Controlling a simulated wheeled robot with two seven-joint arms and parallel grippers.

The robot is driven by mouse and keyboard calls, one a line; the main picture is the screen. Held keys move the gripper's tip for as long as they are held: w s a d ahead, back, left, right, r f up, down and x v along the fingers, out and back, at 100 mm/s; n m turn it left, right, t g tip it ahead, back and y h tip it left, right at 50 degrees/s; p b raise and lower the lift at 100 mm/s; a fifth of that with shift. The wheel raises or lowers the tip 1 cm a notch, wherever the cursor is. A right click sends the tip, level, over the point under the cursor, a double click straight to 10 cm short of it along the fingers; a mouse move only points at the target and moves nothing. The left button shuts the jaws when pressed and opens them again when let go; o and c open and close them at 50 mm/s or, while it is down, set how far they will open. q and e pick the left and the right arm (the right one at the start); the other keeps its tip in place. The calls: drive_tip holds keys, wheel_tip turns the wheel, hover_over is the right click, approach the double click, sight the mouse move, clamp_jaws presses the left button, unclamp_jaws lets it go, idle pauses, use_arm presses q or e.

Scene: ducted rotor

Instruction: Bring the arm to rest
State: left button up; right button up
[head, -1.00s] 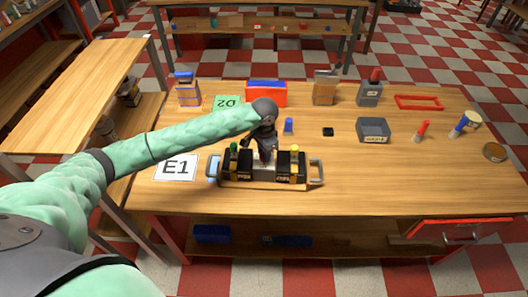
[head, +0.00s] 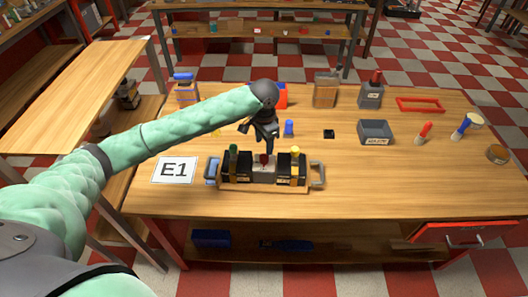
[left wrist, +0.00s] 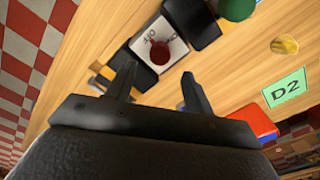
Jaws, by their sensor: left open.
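My left arm reaches in from the left over the wooden table. My left gripper (head: 262,138) is open and hangs above a tray (head: 308,186) with grey handles. In the left wrist view the open fingers (left wrist: 160,85) have nothing between them. The tray holds black blocks, and between them a pale block with a dark red knob (head: 264,160); this knob also shows in the left wrist view (left wrist: 159,52), beyond the fingertips and apart from them. A green-topped piece (head: 233,160) and a yellow piece (head: 295,164) stand on the tray. My right gripper is not in view.
An E1 card (head: 174,170) lies left of the tray. Behind are a blue peg (head: 289,128), a small black block (head: 329,134), a grey bin (head: 375,131) and a red frame (head: 420,105). A D2 card (left wrist: 285,88) shows in the left wrist view. The right front tabletop is clear.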

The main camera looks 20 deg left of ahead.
use_arm(q)
drive_tip(key=shift+r, duration=0.75)
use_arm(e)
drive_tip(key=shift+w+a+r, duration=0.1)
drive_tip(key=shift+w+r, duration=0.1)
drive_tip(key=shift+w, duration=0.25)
